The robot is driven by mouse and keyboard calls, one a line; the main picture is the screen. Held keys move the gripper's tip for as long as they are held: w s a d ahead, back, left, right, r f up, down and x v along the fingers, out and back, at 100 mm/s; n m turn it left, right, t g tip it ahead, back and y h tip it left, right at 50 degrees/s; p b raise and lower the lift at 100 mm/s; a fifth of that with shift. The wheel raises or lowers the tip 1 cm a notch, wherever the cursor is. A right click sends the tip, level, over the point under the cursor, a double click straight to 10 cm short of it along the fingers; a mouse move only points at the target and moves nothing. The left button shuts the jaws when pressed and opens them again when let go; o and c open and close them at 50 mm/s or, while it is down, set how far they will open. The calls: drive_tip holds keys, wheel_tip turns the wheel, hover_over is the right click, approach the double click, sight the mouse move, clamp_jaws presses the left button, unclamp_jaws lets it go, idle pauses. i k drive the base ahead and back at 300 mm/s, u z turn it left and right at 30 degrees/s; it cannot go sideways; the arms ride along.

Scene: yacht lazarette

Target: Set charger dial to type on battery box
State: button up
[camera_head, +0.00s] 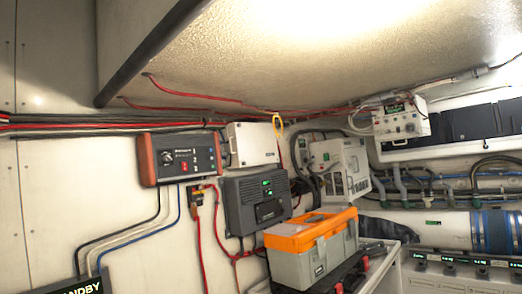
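A black box with orange ends (180,157), which looks like the charger, is mounted on the white wall left of centre. A small round dial (168,158) sits at the left of its face. The dial's pointer direction is too small to read. Small red and white marks show to the dial's right. No battery type label can be read in this view, and I cannot tell which thing is the battery box. My gripper is not in view.
A grey toolbox with an orange lid (310,245) stands at lower centre. A dark grey unit (257,203) and a white box (252,144) hang right of the charger. Cables run below it. A low sloping ceiling (300,65) overhangs. A display reading "STANDBY" (78,289) is lower left.

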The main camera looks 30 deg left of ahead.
sight(167, 158)
drive_tip(key=z, duration=0.25)
drive_tip(key=i, duration=1.25)
drive_tip(key=u, duration=0.6)
drive_tip(key=i, duration=0.75)
drive_tip(key=u, duration=0.55)
drive_tip(key=k, duration=0.9)
drive_tip(key=u, duration=0.15)
drive_tip(key=i, duration=0.95)
drive_tip(key=z, duration=0.05)
